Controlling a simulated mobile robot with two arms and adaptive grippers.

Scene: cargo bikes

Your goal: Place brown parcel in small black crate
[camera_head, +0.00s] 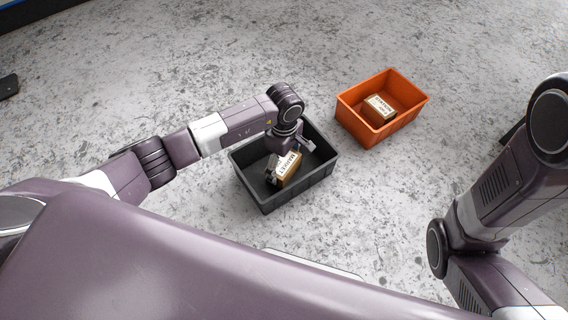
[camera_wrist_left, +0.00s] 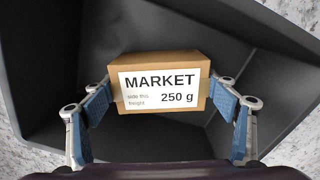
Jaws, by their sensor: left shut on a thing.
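A brown parcel (camera_head: 286,170) with a white MARKET label is at the small black crate (camera_head: 283,198), over or inside its opening. In the left wrist view the parcel (camera_wrist_left: 160,80) sits between the two blue-padded fingers of my left gripper (camera_wrist_left: 160,112), which is shut on it. The dark walls of the crate (camera_wrist_left: 40,70) surround the parcel there. Whether the parcel touches the crate floor cannot be told. In the head view my left gripper (camera_head: 290,157) reaches down into the crate from above. My right gripper is out of view; only the right arm shows.
An orange crate (camera_head: 350,118) stands right of and beyond the black crate, with another labelled brown parcel (camera_head: 376,110) inside. A gap of bare floor separates the crates. The grey speckled floor (camera_head: 180,70) is mostly clear around them.

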